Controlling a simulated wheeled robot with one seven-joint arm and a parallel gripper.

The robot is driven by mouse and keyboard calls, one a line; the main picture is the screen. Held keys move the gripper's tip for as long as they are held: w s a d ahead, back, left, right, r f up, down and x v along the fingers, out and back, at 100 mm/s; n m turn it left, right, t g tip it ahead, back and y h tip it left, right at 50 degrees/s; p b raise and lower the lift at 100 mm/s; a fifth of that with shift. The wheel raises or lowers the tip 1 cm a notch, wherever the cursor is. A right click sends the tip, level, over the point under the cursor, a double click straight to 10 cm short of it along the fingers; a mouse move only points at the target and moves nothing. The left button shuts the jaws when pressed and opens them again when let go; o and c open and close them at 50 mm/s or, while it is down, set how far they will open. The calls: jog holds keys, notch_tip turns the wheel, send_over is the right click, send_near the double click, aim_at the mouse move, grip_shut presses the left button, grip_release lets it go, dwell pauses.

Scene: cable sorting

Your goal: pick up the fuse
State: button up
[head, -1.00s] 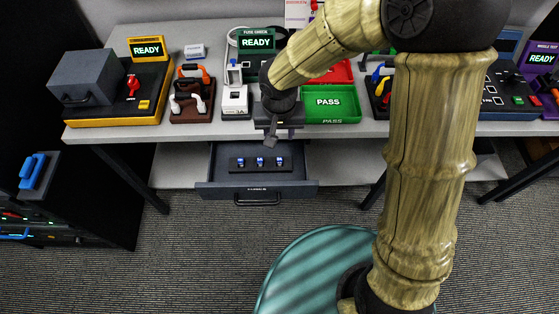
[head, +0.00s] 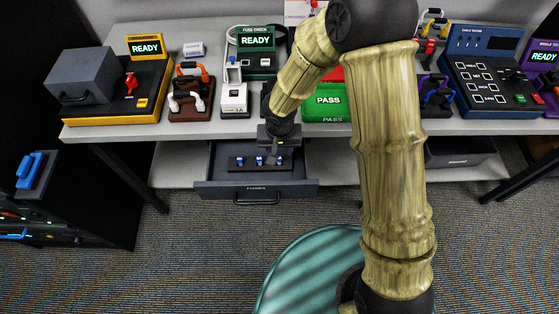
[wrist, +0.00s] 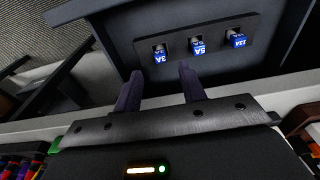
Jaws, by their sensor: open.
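Three blue-and-white fuses stand in a dark holder (head: 248,167) inside the open drawer (head: 210,187) below the desk. In the wrist view they read 3A (wrist: 160,55), 5A (wrist: 197,46) and 13A (wrist: 236,38). My gripper (head: 275,156) hangs over the drawer, close to the right end of the fuse row in the head view. In the wrist view my gripper (wrist: 161,72) has its two fingers apart with nothing between them. They point towards the holder, near the 3A and 5A fuses. The exact height gap is hard to tell.
The fuse check unit (head: 256,40) reads READY, and a white block (head: 234,98) in front of it reads 3A. The green PASS tray (head: 325,117) sits at the desk's front edge, right of my wrist. The desk edge (head: 180,133) lies just behind the drawer.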

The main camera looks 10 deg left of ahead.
aim_at(279, 162)
jog(key=shift+s+a+f, duration=0.1)
jog(key=shift+f, duration=0.6)
jog(key=shift+f, duration=0.1)
jog(key=f, duration=0.2)
jog(key=w+f, duration=0.1)
jog(key=f, duration=0.2)
jog(key=shift+r, duration=0.1)
grip_shut()
